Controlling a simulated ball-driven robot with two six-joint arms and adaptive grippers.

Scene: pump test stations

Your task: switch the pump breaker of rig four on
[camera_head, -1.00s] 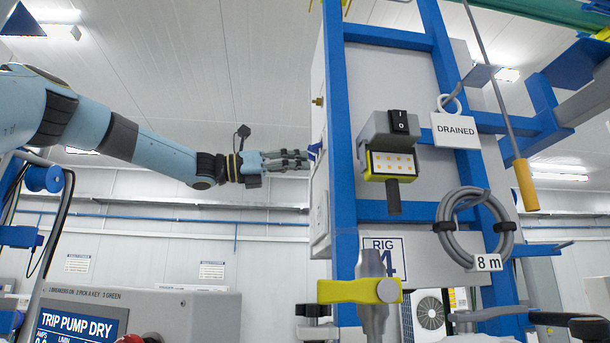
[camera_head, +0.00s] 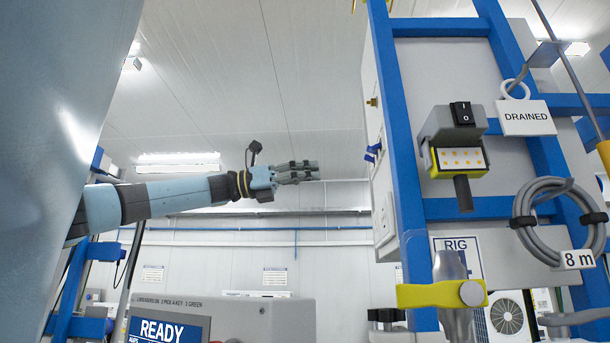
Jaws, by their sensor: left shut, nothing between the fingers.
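The rig four stand, a blue frame (camera_head: 405,150) with grey panels, fills the right half; a partly hidden plate (camera_head: 456,244) on it reads RIG. A small blue lever (camera_head: 373,152), which looks like a breaker handle, sticks out from the left side of its cabinet. My left gripper (camera_head: 314,172) is shut and empty, pointing right. It is left of the lever with a clear gap between them. A black rocker switch (camera_head: 462,113) marked I and O sits on a grey lamp box. A display (camera_head: 165,331) at bottom left reads READY. My right gripper is out of view.
A DRAINED tag (camera_head: 526,118) hangs on the frame. A coiled grey hose (camera_head: 525,222) labelled 8 m is to its lower right. A yellow valve handle (camera_head: 440,294) stands low in front. A grey console (camera_head: 265,318) holds the display.

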